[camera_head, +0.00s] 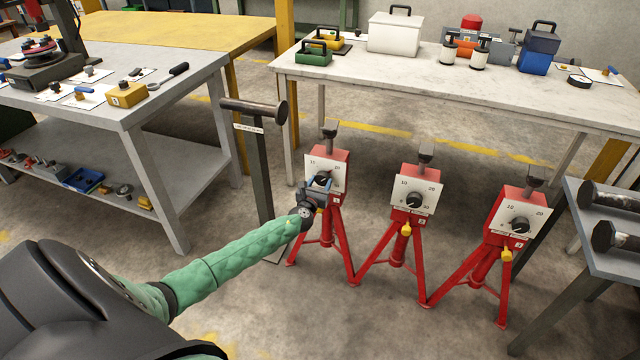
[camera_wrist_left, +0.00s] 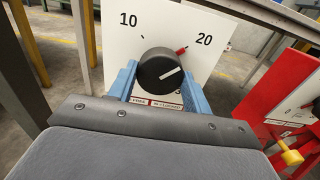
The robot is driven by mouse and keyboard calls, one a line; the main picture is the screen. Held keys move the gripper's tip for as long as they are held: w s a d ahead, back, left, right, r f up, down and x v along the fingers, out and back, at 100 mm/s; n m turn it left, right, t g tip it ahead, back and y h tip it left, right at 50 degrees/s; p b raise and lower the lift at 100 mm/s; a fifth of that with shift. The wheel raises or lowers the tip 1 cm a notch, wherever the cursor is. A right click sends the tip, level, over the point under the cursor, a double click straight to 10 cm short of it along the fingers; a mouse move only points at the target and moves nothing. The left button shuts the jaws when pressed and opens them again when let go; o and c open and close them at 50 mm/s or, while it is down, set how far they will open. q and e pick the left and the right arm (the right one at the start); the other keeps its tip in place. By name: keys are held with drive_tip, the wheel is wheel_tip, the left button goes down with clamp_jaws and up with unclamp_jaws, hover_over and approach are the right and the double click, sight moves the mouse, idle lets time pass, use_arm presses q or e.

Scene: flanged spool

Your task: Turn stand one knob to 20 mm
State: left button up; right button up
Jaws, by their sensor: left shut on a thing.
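Stand one (camera_head: 339,213) is the leftmost red tripod stand, with a white dial plate (camera_head: 337,164) marked 10 and 20. My left gripper (camera_head: 320,184) is at its black knob (camera_head: 322,178). In the left wrist view the blue fingers are shut on the knob (camera_wrist_left: 158,68), one on each side. The knob's white line points right and slightly up, below the 20 on the dial plate (camera_wrist_left: 195,24). The fingers hide part of the lower plate. My right gripper is out of view.
Two similar red stands (camera_head: 408,216) (camera_head: 500,240) with yellow levers stand to the right. A dark post with a roller (camera_head: 258,110) stands close left of stand one. Tables are at left (camera_head: 160,105), back (camera_head: 400,92) and right (camera_head: 590,255).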

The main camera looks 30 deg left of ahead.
use_arm(q)
drive_tip(key=o, duration=1)
drive_tip(key=shift+f, duration=0.1)
drive_tip(key=shift+s, duration=0.1)
drive_tip(key=shift+v, duration=3.8)
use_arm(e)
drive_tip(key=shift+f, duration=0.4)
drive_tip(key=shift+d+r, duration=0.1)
